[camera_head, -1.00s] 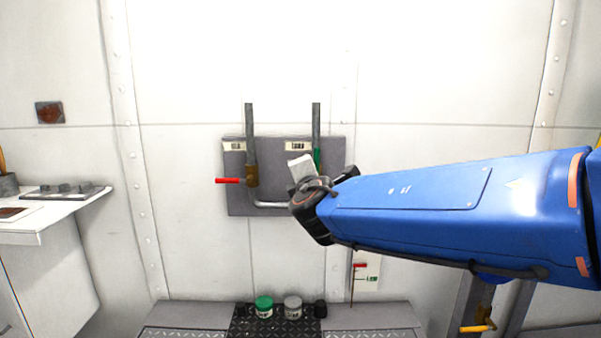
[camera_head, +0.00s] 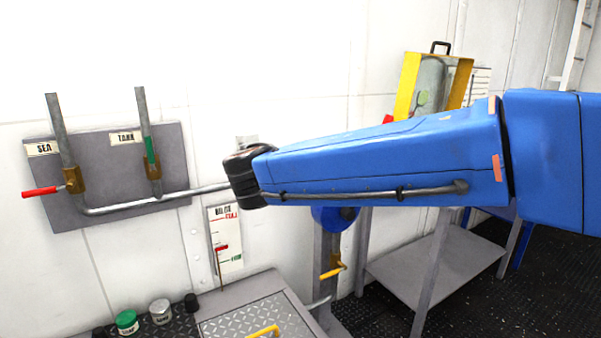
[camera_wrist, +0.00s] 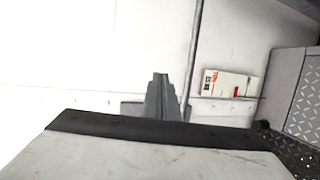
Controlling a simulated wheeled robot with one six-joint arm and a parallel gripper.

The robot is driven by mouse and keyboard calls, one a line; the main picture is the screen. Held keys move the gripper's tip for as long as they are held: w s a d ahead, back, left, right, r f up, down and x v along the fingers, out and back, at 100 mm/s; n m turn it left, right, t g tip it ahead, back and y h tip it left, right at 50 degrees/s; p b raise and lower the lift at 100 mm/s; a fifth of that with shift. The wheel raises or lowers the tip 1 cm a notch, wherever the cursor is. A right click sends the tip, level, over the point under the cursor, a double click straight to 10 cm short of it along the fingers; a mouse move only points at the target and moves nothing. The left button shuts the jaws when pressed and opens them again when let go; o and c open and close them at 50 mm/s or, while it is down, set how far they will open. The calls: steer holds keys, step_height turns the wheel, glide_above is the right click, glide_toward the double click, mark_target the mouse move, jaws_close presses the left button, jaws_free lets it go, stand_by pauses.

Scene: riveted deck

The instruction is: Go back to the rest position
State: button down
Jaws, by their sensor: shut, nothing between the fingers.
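My blue arm stretches in from the right in the head view and ends in a dark wrist in front of the white wall. My gripper shows in the wrist view (camera_wrist: 160,78), its grey fingers together with nothing between them. In the head view the fingers are mostly hidden behind the dark wrist. The wrist is just right of the grey valve panel (camera_head: 107,203) and appears apart from it.
The panel has pipes, a red lever (camera_head: 40,192) and a green-marked pipe (camera_head: 150,152). Below are a gauge card (camera_head: 229,252), a green-lidded jar (camera_head: 127,321) and a grey-lidded jar (camera_head: 160,311). A yellow-framed case (camera_head: 408,85) and a grey shelf (camera_head: 440,265) stand right.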

steer(key=s+d+f+m+g+h, duration=0.2)
steer(key=s+d+f+m, duration=0.15)
steer(key=d, duration=0.75)
steer(key=s+d+f+m+g+h, duration=0.1)
steer(key=s+d+f+m+h, duration=0.2)
steer(key=d, duration=0.9)
steer(key=s+d+f+m+g+h, duration=0.1)
steer(key=d+f+m+g+h, duration=0.3)
steer(key=d, duration=0.7)
steer(key=s+d+f+m+g+y, duration=0.1)
steer(key=s+d+f+m, duration=0.1)
steer(key=s+f, duration=0.3)
steer(key=s+d+f+m+g+y, duration=0.1)
steer(key=s+f+m, duration=0.4)
steer(key=s, duration=0.6)
steer(key=s+d+f+m+g+y, duration=0.1)
steer(key=s+d+f+m+y, duration=0.2)
steer(key=s, duration=0.6)
steer(key=shift+d+f+m+g, duration=0.35)
steer(key=shift+d+f, duration=0.6)
steer(key=shift+d, duration=0.25)
